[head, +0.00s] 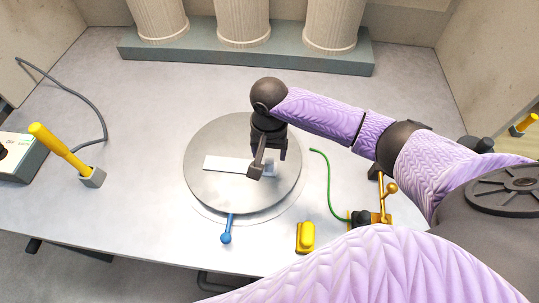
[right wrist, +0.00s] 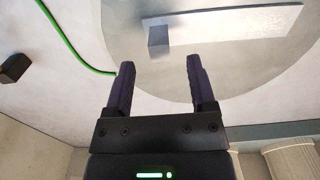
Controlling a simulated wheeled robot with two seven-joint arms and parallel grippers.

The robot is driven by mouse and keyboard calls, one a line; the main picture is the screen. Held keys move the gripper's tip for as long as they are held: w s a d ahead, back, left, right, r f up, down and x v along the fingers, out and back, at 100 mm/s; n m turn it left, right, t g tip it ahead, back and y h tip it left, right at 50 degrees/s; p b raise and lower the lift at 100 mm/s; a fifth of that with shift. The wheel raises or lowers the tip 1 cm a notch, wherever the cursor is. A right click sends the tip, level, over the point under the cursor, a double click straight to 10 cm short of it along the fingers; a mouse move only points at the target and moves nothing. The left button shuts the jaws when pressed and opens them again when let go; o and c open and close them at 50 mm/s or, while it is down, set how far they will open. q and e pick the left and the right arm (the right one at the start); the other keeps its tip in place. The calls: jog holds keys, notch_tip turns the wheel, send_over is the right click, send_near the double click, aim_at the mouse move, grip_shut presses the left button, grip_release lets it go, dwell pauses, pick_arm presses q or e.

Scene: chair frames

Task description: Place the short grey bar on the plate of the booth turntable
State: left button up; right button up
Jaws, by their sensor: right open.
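The booth turntable's round grey plate (head: 215,135) is at mid-table, and part of it shows in the right wrist view (right wrist: 230,75). A flat whitish strip (head: 222,164) lies across it, also visible in the right wrist view (right wrist: 245,22). A small grey block, which looks like the short grey bar (right wrist: 158,42), sits at one end of the strip. In the head view my gripper largely covers that end. My right gripper (head: 269,163) is open and hangs over the plate. Its fingertips in the right wrist view (right wrist: 160,66) are apart, with nothing between them. My left gripper is not in view.
A blue lever (head: 227,232) juts from the turntable's front. A yellow block (head: 305,236), a green cable (head: 329,185) and a brass-coloured fixture (head: 388,190) are to the right. A yellow-handled tool (head: 58,150) stands at left. Fluted columns (head: 243,22) line the back.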

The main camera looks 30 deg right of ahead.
pick_arm(q)
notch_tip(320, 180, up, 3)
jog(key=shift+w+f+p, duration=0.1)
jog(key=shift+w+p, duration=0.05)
jog(key=shift+p, duration=0.85)
pick_arm(e)
notch_tip(320, 180, up, 8)
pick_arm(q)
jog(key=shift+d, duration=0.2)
pick_arm(e)
jog(key=shift+r, duration=0.1)
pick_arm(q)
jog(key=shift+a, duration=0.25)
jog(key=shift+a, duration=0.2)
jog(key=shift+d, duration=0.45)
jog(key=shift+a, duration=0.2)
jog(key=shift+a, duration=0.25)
